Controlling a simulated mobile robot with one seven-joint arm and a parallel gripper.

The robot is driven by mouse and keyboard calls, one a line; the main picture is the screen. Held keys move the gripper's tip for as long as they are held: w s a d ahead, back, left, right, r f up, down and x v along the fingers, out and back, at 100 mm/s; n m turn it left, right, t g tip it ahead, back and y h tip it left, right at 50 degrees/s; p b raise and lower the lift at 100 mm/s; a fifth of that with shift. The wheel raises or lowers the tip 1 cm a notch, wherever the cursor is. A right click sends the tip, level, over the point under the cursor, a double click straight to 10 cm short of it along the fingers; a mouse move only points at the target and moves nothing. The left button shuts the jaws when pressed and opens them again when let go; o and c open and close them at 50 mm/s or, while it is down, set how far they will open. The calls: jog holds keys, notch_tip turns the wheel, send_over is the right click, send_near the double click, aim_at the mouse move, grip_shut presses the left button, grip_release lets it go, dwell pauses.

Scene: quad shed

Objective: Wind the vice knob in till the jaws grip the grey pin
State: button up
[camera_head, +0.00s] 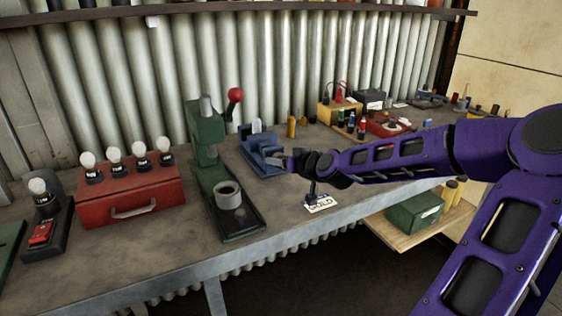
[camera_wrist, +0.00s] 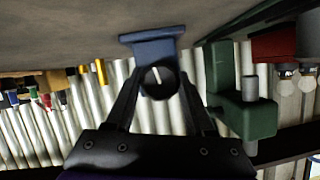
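The blue vice (camera_head: 262,158) stands on the bench in the middle of the head view. In the wrist view, which looks upside down, the blue vice body (camera_wrist: 154,48) is straight ahead. Its round dark knob (camera_wrist: 158,80), with a pale streak on its face, lies between the fingertips of my gripper (camera_wrist: 160,74). The fingers flank the knob on both sides with no clear gap; whether they press on it I cannot tell. In the head view my gripper (camera_head: 292,162) reaches the vice from the right.
A green press (camera_head: 208,150) stands left of the vice, with a red box (camera_head: 128,190) of bulbs beyond it. A small card (camera_head: 320,204) on a stand is below my gripper. Coloured bottles and a yellow box (camera_head: 338,112) stand behind right. The bench front is mostly clear.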

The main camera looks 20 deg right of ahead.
grip_shut()
jog(key=shift+m+p, duration=0.3)
jog(key=shift+p, duration=0.1)
jog(key=shift+r+m+y+p, duration=0.1)
jog(key=shift+m+y+p, duration=0.3)
jog(key=shift+y+p, duration=0.15)
jog(key=shift+m+y+p, duration=0.4)
jog(key=shift+m+y, duration=0.15)
jog(key=shift+m, duration=0.35)
jog(key=m, duration=0.1)
jog(key=m+t+y, duration=0.1)
jog(key=m+y, duration=0.1)
jog(key=shift+d+f+m+b, duration=0.1)
jog(key=shift+f+m+b, duration=0.2)
jog(key=shift+m, duration=0.1)
jog(key=shift+r+t, duration=0.1)
jog(key=shift+t, duration=0.2)
